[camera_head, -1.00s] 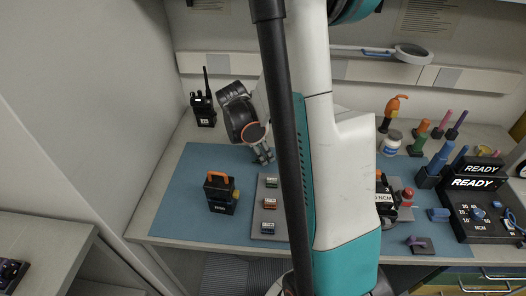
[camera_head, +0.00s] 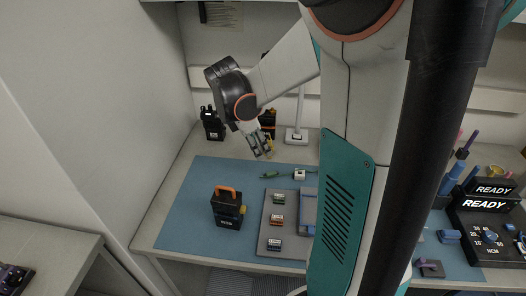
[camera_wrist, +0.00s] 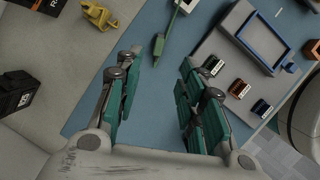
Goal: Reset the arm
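My arm fills the right middle of the head view, and my gripper (camera_head: 262,147) hangs over the back of the blue mat (camera_head: 185,205). In the wrist view my gripper (camera_wrist: 158,85) has its two teal-padded fingers spread apart, with nothing between them. Mat and bare table show beyond the fingers. The gripper appears clear of everything around it.
A black case with an orange handle (camera_head: 228,208) stands on the mat beside a grey tray (camera_head: 268,240) holding small labelled modules. A handheld radio (camera_head: 212,123) and a lamp base (camera_head: 296,136) stand behind. READY boxes (camera_head: 487,204) are at right.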

